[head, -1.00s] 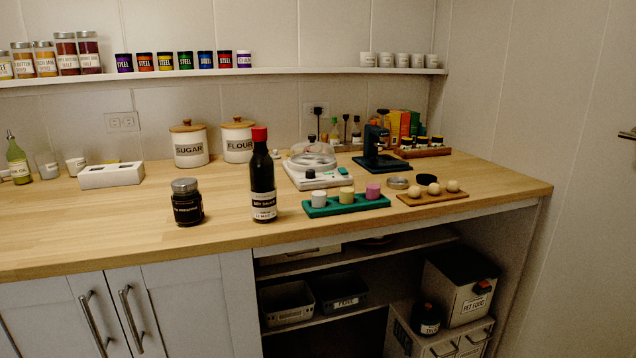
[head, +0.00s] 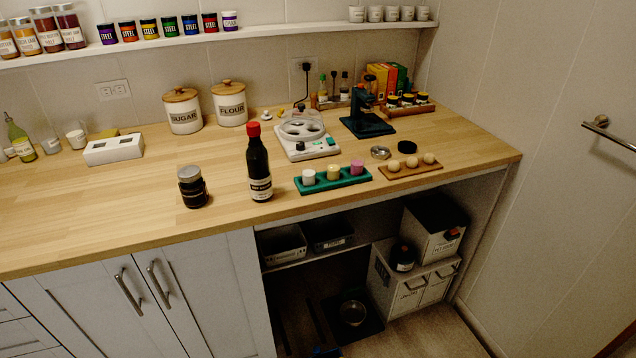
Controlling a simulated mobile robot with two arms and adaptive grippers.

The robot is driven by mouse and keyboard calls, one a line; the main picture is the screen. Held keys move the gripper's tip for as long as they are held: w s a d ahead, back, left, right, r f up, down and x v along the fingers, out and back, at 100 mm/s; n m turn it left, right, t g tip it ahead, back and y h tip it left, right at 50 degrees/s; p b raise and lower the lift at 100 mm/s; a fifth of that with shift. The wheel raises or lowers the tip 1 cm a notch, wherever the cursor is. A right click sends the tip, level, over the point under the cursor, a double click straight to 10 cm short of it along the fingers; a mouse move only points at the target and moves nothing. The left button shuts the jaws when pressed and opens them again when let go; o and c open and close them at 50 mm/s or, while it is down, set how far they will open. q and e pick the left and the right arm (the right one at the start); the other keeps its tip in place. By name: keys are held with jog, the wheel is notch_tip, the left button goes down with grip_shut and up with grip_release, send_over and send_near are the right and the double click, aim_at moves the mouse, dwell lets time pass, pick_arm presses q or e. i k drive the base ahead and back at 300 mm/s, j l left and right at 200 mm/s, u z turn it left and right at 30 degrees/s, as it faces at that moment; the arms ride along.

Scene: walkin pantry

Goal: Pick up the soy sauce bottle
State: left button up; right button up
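The soy sauce bottle (head: 259,166) is dark with a red cap and a white label. It stands upright on the wooden counter (head: 100,215), near the front edge and left of the green tray. Its label text is too small to read surely. Neither of my grippers shows in the head view.
A dark jar (head: 193,187) stands left of the bottle. Canisters (head: 182,111) stand further back. Open shelving (head: 310,258) lies below the counter.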

aim_at(256, 154)
jog(key=k+l, duration=0.25)
jog(key=k, duration=0.15)
jog(key=k+l+u, duration=0.1)
jog(key=k, duration=0.3)
jog(key=l, duration=0.1)
